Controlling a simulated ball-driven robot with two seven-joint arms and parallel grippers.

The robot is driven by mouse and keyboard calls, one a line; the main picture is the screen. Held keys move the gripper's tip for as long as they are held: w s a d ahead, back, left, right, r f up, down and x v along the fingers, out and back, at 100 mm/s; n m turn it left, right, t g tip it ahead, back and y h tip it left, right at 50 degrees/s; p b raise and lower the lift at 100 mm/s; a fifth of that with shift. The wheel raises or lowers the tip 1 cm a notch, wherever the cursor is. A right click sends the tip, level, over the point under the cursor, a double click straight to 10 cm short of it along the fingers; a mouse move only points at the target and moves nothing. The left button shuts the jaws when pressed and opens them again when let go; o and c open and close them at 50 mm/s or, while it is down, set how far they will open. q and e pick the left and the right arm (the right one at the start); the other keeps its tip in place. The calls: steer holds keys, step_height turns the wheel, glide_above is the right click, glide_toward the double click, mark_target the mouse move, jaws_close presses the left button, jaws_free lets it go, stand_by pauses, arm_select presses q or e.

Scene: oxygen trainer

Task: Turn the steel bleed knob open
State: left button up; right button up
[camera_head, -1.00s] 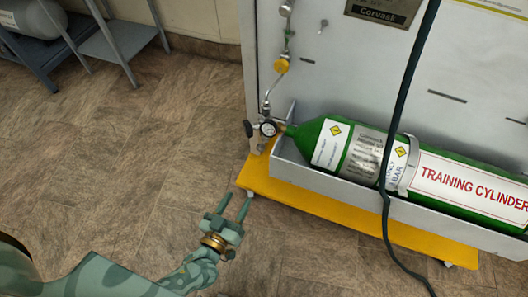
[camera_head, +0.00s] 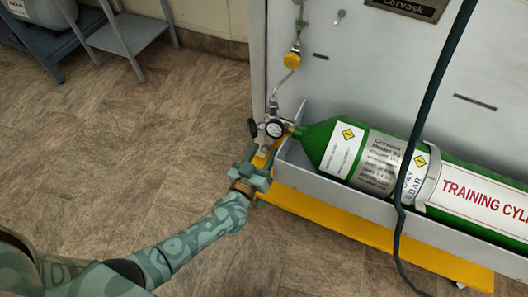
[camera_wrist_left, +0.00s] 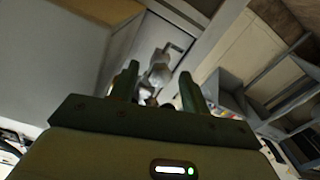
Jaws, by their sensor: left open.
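A gas regulator with a round white gauge (camera_head: 275,129) and a black knob (camera_head: 252,128) sits at the neck of the green cylinder (camera_head: 322,137). A small pale steel part, likely the bleed knob (camera_head: 264,149), shows just below the gauge; its turn position is too small to tell. My left gripper (camera_head: 262,158) is open just below the regulator, its fingers pointing up toward it. In the left wrist view pale grey metal parts (camera_wrist_left: 160,74) show between and beyond the two open fingers, blurred and dark. I cannot tell whether the fingers touch anything. My right gripper is not in view.
The cylinder lies in a grey tray on a yellow base (camera_head: 350,230) before a grey panel. A dark hose (camera_head: 432,95) hangs across the cylinder.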

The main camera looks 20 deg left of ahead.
arm_select(q)
steer(key=shift+w, duration=0.2)
steer(key=c, duration=1)
